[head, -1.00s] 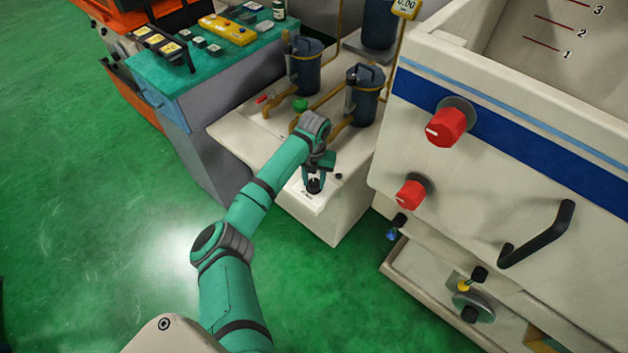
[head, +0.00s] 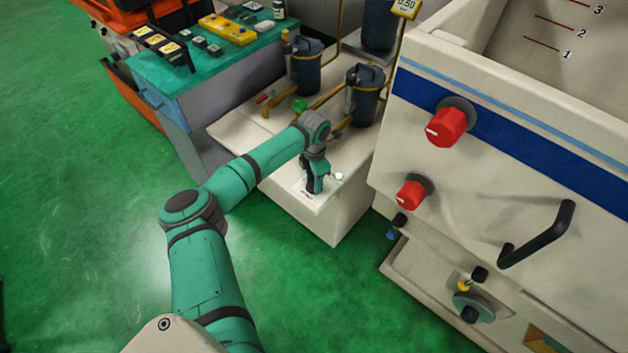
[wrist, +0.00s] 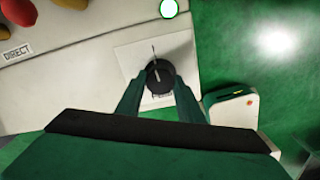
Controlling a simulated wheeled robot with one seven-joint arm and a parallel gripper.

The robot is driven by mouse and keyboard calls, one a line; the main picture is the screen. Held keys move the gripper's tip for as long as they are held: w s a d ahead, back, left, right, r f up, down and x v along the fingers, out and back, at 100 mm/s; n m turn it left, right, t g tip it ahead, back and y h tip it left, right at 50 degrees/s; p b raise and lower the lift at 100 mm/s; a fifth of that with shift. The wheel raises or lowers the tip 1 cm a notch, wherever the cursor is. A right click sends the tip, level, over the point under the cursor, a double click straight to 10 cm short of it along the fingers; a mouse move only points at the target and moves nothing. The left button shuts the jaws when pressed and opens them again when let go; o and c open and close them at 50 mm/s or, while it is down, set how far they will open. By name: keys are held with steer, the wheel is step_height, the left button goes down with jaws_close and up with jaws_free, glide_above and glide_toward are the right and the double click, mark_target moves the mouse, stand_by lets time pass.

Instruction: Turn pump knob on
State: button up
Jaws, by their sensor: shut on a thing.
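The black pump knob (wrist: 158,70) sits on a white plate (wrist: 125,66) in the wrist view. Its pale pointer line runs almost straight up the picture, near a thin mark on the plate. My gripper (wrist: 158,82) is shut on the knob, with a green finger on either side. In the head view my gripper (head: 313,188) is down at the front of the cream pump cabinet (head: 335,222) and mostly hides the knob. A small round lamp (head: 339,176) beside the knob glows pale green; it also shows lit in the wrist view (wrist: 168,8).
Two dark canisters (head: 365,97) with brass pipes stand behind on the cabinet. A yellow gauge (head: 405,8) reads 0.50. A large cream tank with red knobs (head: 447,127) and a black handle (head: 540,235) stands close on the right. Green floor is open at left.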

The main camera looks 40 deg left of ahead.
steer(key=shift+r+m, duration=0.1)
steer(key=shift+m, duration=0.5)
steer(key=o, duration=1.1)
steer(key=shift+c, duration=0.2)
step_height(320, 180, up, 11)
